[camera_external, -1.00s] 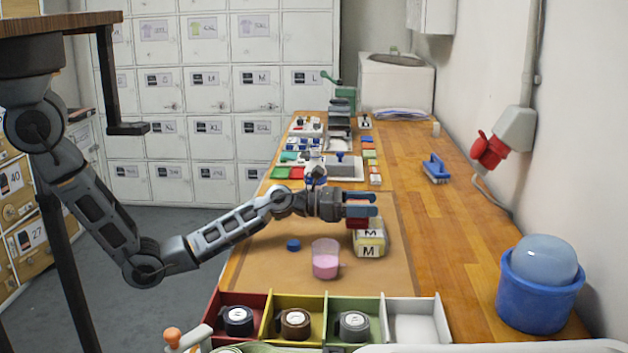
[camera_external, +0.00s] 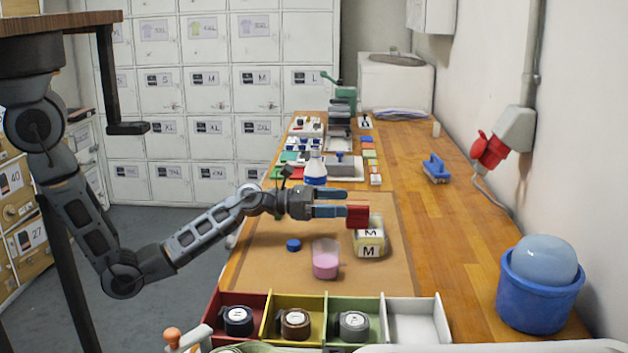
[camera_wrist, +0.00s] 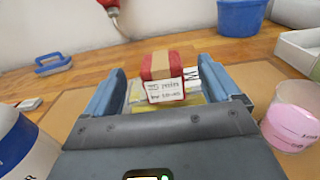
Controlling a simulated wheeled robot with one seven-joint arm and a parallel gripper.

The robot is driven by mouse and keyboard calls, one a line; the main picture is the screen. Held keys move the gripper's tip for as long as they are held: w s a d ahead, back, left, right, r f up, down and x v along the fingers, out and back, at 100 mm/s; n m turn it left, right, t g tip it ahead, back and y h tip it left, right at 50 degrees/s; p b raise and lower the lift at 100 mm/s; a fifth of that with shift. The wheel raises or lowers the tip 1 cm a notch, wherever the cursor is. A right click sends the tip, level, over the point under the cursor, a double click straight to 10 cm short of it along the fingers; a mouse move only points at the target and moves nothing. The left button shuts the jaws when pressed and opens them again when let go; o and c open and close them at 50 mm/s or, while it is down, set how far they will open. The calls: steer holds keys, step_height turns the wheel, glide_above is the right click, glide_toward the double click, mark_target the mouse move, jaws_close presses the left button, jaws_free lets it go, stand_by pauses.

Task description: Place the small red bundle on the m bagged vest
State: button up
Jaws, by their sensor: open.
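The small red bundle (camera_external: 357,216) rests on top of the M bagged vest (camera_external: 369,243), at the vest's left side in the external view. In the wrist view the bundle (camera_wrist: 168,70) is red with a tan band and a white tag. The vest (camera_wrist: 203,74) lies beneath it, mostly hidden there. My gripper (camera_external: 347,202) is open and empty; its blue fingers (camera_wrist: 168,94) point at the bundle from the left in the external view. A gap between the fingertips and the bundle shows in the wrist view.
A cup of pink liquid (camera_external: 326,259) and a blue cap (camera_external: 293,245) stand near the vest. A white and blue bottle (camera_external: 315,168) is behind my gripper. Sorting trays (camera_external: 296,315) line the front; a blue bucket (camera_external: 540,295) is at right. The bench right of the vest is clear.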

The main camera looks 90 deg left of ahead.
steer(key=s, duration=0.5)
